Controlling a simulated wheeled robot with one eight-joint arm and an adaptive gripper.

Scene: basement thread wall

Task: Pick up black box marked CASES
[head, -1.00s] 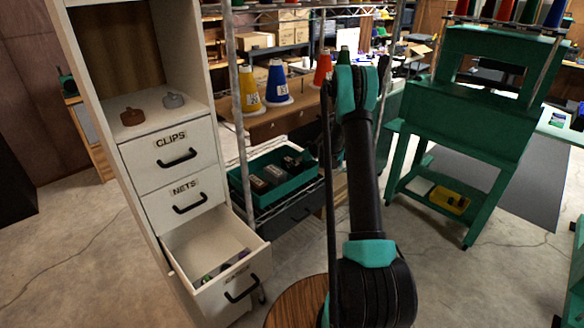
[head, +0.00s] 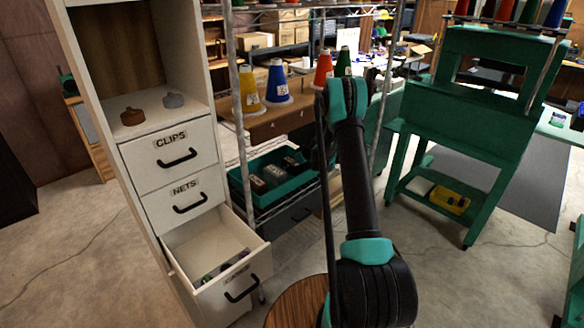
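Several small dark boxes sit in a green tray (head: 300,181) on a lower shelf of the wire rack. A near dark box (head: 257,185) and another dark box beside it (head: 275,173) show pale marks, too small to read. I cannot tell which box is marked CASES. My black and teal arm rises in front of the rack, just right of the tray. My gripper does not show; the far end of the arm is hidden behind its own links.
A white cabinet (head: 182,107) stands left of the rack, its lowest drawer (head: 231,281) pulled open. Thread cones, including a blue cone (head: 277,83), stand on the shelf above the tray. A green stand (head: 470,105) is at right. A round wooden top (head: 291,304) is in front.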

